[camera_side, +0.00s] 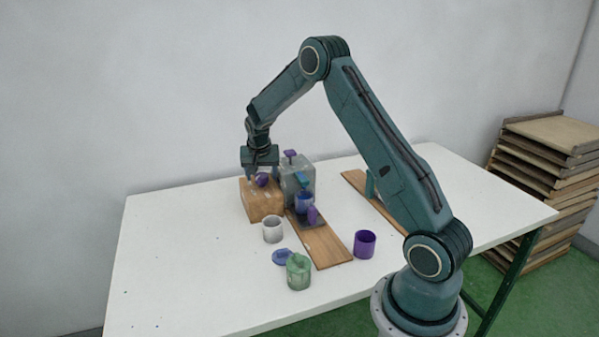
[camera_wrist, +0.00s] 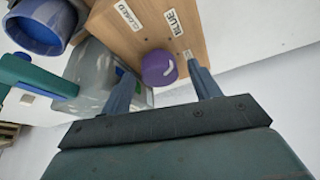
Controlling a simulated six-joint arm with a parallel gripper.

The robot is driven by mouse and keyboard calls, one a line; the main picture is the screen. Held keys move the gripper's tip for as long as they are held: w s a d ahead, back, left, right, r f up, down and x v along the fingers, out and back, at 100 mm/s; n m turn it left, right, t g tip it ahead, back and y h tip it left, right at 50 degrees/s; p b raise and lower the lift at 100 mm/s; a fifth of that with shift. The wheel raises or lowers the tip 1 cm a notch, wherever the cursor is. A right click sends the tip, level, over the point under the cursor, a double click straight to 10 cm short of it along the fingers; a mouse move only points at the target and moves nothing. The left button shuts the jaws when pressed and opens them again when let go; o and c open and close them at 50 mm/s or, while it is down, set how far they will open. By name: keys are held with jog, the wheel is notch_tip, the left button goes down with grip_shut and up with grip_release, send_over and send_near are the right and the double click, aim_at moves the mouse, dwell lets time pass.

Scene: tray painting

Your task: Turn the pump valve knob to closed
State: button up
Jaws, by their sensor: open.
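The purple valve knob (camera_wrist: 158,68) sits on the wooden pump box (camera_wrist: 145,35), with a pale mark on its face. In the side view the knob (camera_side: 262,180) is on the box (camera_side: 264,204). A label reading CLOSED (camera_wrist: 127,15) and one reading BLUE (camera_wrist: 174,21) are on the same face. A smaller label (camera_wrist: 187,54) is partly hidden by a finger. My gripper (camera_wrist: 160,72) is open, its fingers on either side of the knob, with gaps showing. In the side view my gripper (camera_side: 262,176) reaches down at the box.
A grey translucent tank (camera_side: 299,182) stands right beside the box. A white cup (camera_side: 272,229), green pot (camera_side: 298,271) and purple cup (camera_side: 365,244) stand nearer.

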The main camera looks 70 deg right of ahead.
jog(key=c, duration=1)
jog(key=shift+n, duration=0.4)
jog(key=n+y, duration=0.1)
jog(key=n, duration=0.1)
jog(key=n+t, duration=0.1)
jog(key=n, duration=0.2)
jog(key=shift+s+d+y, duration=0.15)
jog(key=shift+y, duration=0.25)
jog(key=n+y, duration=0.1)
jog(key=n, duration=0.2)
jog(key=n+t+y, duration=0.1)
jog(key=n, duration=0.2)
jog(key=shift+d, duration=0.1)
jog(key=o, duration=1)
